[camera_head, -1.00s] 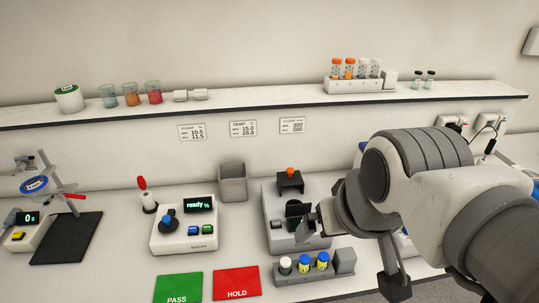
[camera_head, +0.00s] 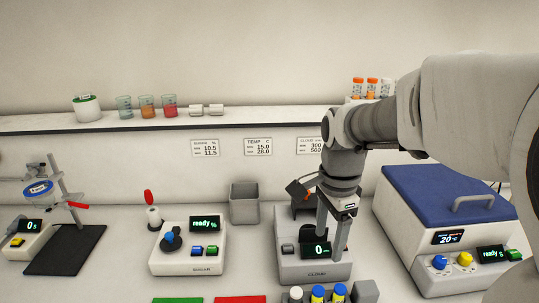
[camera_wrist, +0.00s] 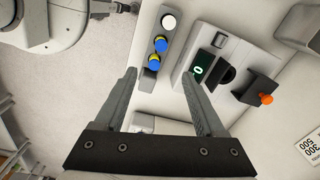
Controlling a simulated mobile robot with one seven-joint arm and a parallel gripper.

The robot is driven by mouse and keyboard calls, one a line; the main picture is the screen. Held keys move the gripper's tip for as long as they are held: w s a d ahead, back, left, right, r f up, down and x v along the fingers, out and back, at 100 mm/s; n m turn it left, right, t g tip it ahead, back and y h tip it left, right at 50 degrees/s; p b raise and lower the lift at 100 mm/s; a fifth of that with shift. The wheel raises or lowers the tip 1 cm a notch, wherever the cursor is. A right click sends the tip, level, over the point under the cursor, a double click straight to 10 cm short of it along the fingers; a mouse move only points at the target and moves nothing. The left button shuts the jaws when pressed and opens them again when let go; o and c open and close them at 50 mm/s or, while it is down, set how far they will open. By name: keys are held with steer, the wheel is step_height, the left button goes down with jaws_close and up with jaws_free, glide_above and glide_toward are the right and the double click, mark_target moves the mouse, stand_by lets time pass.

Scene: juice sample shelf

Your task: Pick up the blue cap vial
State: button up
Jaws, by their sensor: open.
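Two blue cap vials with yellow bands stand upright side by side, the left one (camera_head: 318,293) and the right one (camera_head: 339,292), at the bottom edge of the head view. A white-capped vial (camera_head: 296,294) is left of them. They stand in a grey rack (camera_head: 364,291), cut off by the frame. In the wrist view the two blue caps (camera_wrist: 160,44) (camera_wrist: 153,61) lie beyond my fingertips, roughly between their lines.
The cloud meter with an orange knob (camera_wrist: 265,98) is close beside my gripper. A blue-lidded box (camera_head: 450,195) stands to the right. A grey bin (camera_head: 244,203) and a ready-lit meter (camera_head: 188,250) are left. A shelf (camera_head: 110,122) runs behind, above the bench.

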mark_target(319, 290)
steer(key=shift+m, duration=0.5)
steer(key=f, duration=0.6)
steer(key=f+b, duration=0.1)
steer(key=f, duration=1.1)
steer(key=shift+w+f, duration=0.35)
jaws_close()
